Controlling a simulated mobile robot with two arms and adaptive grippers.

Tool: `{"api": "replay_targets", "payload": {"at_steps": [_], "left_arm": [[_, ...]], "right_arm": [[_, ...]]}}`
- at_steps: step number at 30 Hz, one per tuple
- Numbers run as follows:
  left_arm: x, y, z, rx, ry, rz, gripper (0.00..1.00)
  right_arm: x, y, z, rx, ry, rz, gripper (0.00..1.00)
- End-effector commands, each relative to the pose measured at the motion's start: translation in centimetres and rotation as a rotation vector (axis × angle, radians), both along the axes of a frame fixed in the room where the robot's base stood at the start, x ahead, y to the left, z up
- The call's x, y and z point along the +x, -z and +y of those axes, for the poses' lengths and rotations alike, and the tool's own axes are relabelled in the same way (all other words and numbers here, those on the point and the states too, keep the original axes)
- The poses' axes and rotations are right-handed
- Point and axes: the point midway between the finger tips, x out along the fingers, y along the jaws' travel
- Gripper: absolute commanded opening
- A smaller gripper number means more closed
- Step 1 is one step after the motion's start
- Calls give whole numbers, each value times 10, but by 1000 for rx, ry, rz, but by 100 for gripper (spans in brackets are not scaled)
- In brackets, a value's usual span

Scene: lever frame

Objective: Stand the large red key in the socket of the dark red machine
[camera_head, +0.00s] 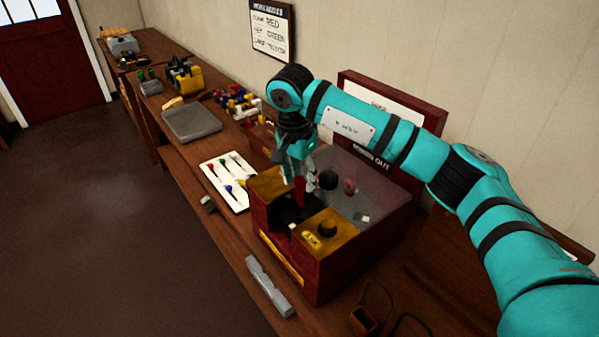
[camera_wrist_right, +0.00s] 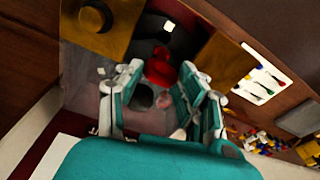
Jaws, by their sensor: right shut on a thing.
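The dark red machine (camera_head: 335,277) stands on the bench, with two yellow blocks on its front and a dark recess (camera_head: 286,213) between them. My right gripper (camera_head: 302,177) is over this recess, shut on the large red key (camera_head: 299,190), whose red part shows below the fingers. In the right wrist view the red key (camera_wrist_right: 161,72) shows between the fingertips of my right gripper (camera_wrist_right: 163,85), over the dark recess. The socket itself is hidden or too dark to make out. I cannot tell whether the key's lower end touches anything. My left gripper is out of view.
A white board (camera_head: 222,182) with several small coloured keys lies left of the machine. A grey tray (camera_head: 191,124) and coloured bricks (camera_head: 238,103) are farther back. A grey bar (camera_head: 268,286) lies along the bench's front edge. A clear panel covers the machine's back part.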

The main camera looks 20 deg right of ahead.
Motion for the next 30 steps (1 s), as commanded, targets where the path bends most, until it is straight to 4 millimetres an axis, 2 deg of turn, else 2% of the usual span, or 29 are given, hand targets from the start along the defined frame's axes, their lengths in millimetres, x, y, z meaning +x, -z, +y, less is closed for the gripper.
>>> {"api": "replay_targets", "payload": {"at_steps": [5, 13, 18, 30], "left_arm": [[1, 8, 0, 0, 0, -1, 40], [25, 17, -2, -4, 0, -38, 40], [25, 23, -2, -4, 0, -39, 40], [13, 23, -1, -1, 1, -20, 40]], "right_arm": [[0, 15, 0, 0, 0, 0, 3], [0, 37, 0, 0, -1, 0, 3], [0, 50, 0, 1, -1, 1, 3], [0, 48, 0, 0, -1, -1, 3]]}}
